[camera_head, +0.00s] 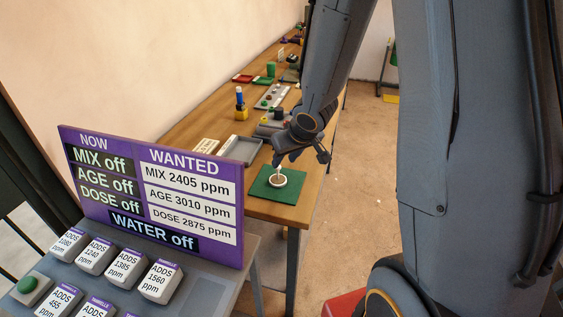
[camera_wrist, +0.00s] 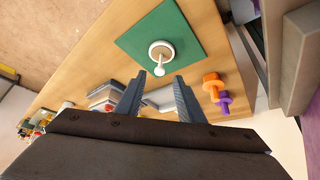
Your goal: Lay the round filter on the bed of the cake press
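A white round piece with a tan centre, which looks like the round filter (camera_head: 278,181), lies on a green mat (camera_head: 291,192) at the near end of the wooden table. In the wrist view the round piece (camera_wrist: 161,49) has a pale knob on a thin stem (camera_wrist: 159,71). My gripper (camera_head: 279,161) is above it, pointing down. In the wrist view the gripper (camera_wrist: 159,79) has its fingers apart, with the knob near the gap between the tips. I cannot tell which thing is the cake press.
A grey tray (camera_head: 241,149) and a white labelled block (camera_head: 205,146) stand behind the mat. A blue and yellow item (camera_head: 240,103) stands farther back. Orange (camera_wrist: 212,86) and purple (camera_wrist: 223,102) pegs show in the wrist view. A purple sign (camera_head: 150,195) stands in front, left of the table.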

